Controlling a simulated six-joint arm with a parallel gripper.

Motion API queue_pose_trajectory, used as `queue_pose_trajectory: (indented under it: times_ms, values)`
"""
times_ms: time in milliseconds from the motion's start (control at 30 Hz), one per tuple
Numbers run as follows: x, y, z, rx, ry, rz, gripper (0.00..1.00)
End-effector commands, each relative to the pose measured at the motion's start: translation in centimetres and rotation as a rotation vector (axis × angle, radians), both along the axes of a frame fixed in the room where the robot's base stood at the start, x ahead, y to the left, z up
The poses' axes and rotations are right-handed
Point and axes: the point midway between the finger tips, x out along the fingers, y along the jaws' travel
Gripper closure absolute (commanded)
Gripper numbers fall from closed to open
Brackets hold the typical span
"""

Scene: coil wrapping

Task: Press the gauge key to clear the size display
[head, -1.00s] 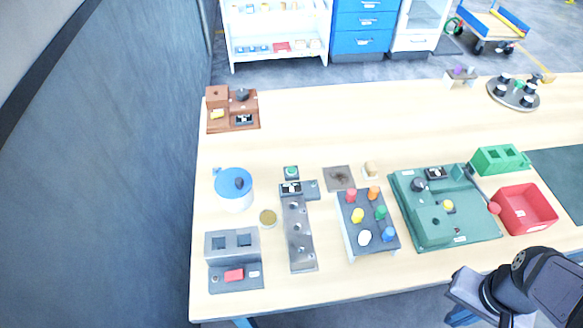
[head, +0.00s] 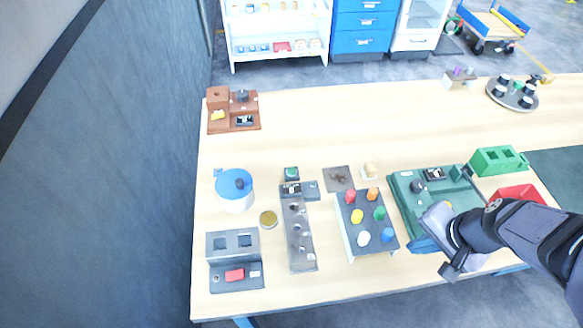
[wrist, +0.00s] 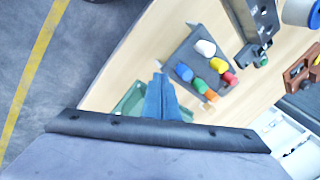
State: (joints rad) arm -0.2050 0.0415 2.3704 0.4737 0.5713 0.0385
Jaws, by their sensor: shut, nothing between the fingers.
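No part is clearly labelled as the gauge key. Small dark display-like panels show on the grey metal strip fixture (head: 299,235), on the green machine (head: 402,195) and on the brown stand (head: 218,98); their readings are too small to tell. A green round button (head: 291,172) sits on a dark base at the far end of the strip. My gripper (head: 424,243) has blue fingers and is over the near part of the green machine, which the arm partly hides. The fingers (wrist: 159,82) are shut and empty in the wrist view, apart from the block of coloured pegs.
The peg block (head: 372,217) stands left of the gripper. A blue-lidded pot (head: 234,184), a grey two-slot block (head: 220,248) and a gold disc (head: 268,218) are farther left. A red bin (head: 520,191) is partly behind my arm. The far middle table is clear.

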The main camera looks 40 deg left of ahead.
Motion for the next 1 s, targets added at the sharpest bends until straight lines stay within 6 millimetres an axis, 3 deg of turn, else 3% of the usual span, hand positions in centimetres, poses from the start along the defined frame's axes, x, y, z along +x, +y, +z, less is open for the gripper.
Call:
queue_pose_trajectory:
  times_ms: [33, 300, 500, 800, 1000]
  values:
    - [1.1, 2.0, 0.5, 0.04, -0.009, -0.025, 1.0]
    - [6.1, 12.6, 2.9, 0.272, -0.028, -0.232, 1.0]
    - [8.5, 20.2, 4.3, 0.425, 0.0, -0.408, 1.0]
    - [9.1, 30.2, 4.7, 0.591, 0.108, -0.693, 1.0]
    - [7.8, 34.9, 3.9, 0.642, 0.192, -0.857, 1.0]
